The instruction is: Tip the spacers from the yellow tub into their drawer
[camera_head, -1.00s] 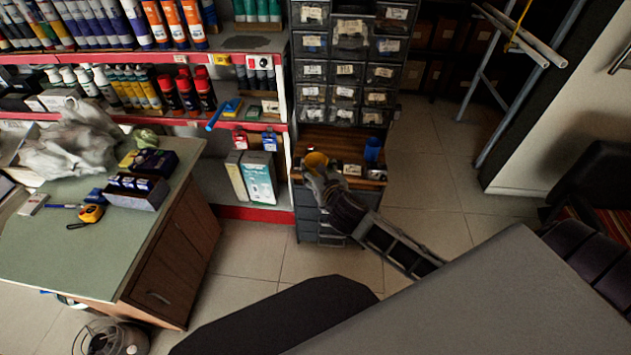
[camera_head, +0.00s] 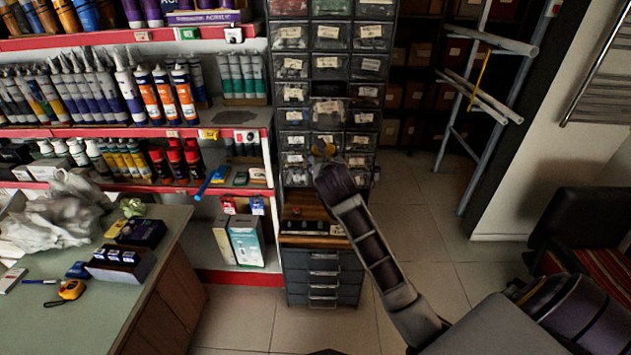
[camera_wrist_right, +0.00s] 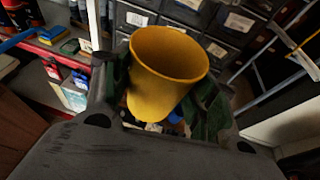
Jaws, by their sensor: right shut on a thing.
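The yellow tub (camera_wrist_right: 165,75) is between the fingers of my right gripper (camera_wrist_right: 165,100) in the right wrist view. Its mouth faces up and toward the camera; I see no spacers inside, and its bottom is hidden. In the head view my right gripper (camera_head: 324,160) is small and dark, with a bit of the yellow tub (camera_head: 330,150) showing, in front of the lower drawers of the cabinet. One drawer (camera_head: 328,112) in the middle column, just above the tub, seems pulled out; its inside is not visible. My left gripper is not in view.
The drawer cabinet (camera_head: 292,67) stands on a wooden ledge (camera_head: 300,208) above larger grey drawers (camera_head: 322,272). Shelves of tubes and bottles (camera_head: 120,95) are to its left. A green-topped bench (camera_head: 75,310) is at the front left.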

